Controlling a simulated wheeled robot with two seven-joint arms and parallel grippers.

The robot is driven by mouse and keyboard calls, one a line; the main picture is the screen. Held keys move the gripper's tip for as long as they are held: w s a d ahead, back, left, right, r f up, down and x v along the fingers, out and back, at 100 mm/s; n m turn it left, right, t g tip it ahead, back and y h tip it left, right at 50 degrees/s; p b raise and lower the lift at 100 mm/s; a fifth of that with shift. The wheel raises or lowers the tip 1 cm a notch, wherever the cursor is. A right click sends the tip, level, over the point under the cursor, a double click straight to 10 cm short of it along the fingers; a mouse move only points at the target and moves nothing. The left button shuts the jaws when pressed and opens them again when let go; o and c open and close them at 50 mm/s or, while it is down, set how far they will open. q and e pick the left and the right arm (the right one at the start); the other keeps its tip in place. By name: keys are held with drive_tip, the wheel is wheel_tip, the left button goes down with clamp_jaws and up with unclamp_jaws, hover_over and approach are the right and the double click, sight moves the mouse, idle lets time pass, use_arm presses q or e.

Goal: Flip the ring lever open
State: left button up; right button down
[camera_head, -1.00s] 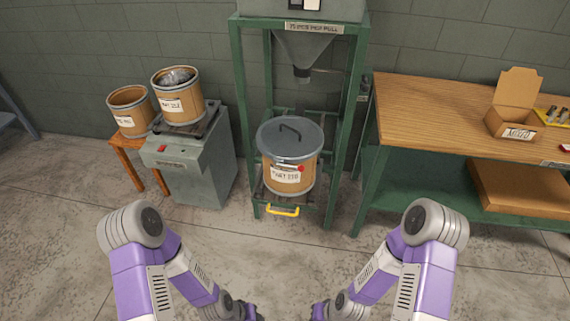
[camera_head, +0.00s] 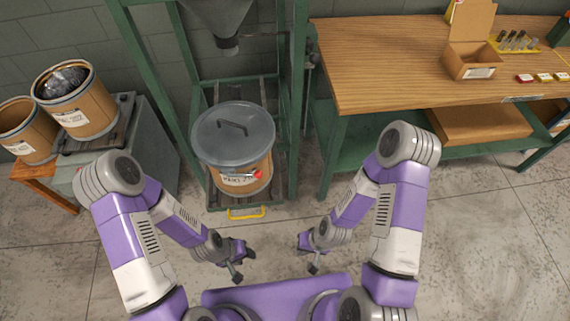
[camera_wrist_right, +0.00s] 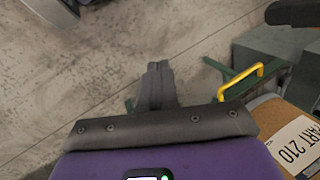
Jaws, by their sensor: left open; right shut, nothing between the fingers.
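A brown fibre drum (camera_head: 240,181) with a grey lid (camera_head: 222,140) and black lid handle stands on a low green platform under the hopper. A metal ring runs round the lid's rim. The ring lever (camera_head: 245,176) lies along the drum's front, just above or over the label, with a red tip at its right end. My left gripper (camera_head: 243,266) is open and empty, low in front of the drum. My right gripper (camera_head: 306,256) is shut and empty, low and right of the drum. Its closed fingers show in the right wrist view (camera_wrist_right: 157,84), apart from the drum at lower right.
A yellow handle (camera_head: 245,213) sticks out at the platform's front. Green frame posts (camera_head: 299,110) flank the drum. A wooden workbench (camera_head: 390,65) with a carton (camera_head: 470,60) stands right. Two open drums (camera_head: 75,105) stand left. The floor between my arms and the platform is clear.

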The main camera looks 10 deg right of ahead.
drive_tip(key=s+f+m+g+y+b, duration=0.1)
drive_tip(key=s+f+m+g+y, duration=0.1)
drive_tip(key=s+m+g, duration=0.35)
drive_tip(key=w+a+r+m+y+b, duration=0.1)
drive_tip(key=a+r+m+y, duration=0.35)
drive_tip(key=m, duration=0.95)
use_arm(q)
drive_tip(key=f+b, duration=0.1)
drive_tip(key=f, duration=0.2)
drive_tip(key=shift+s+a+f+b, duration=0.1)
drive_tip(key=shift+s+f+b, duration=0.1)
drive_tip(key=shift+f+b, duration=0.15)
use_arm(e)
drive_tip(key=w+d+r+m+t+y, duration=0.4)
drive_tip(key=w+m+t, duration=0.3)
drive_tip(key=m, duration=0.3)
drive_tip(key=w+d+r+m+t+y, duration=0.3)
drive_tip(key=w+m+t+y, duration=0.4)
drive_tip(key=m, duration=0.4)
drive_tip(key=shift+w+d+r+t, duration=0.4)
drive_tip(key=shift+w+t, duration=0.15)
drive_tip(key=shift+w, duration=0.7)
drive_tip(key=shift+a, duration=0.1)
use_arm(q)
drive_tip(key=shift+f+b, duration=0.7)
drive_tip(key=shift+b, duration=0.05)
use_arm(e)
drive_tip(key=x, duration=1.4)
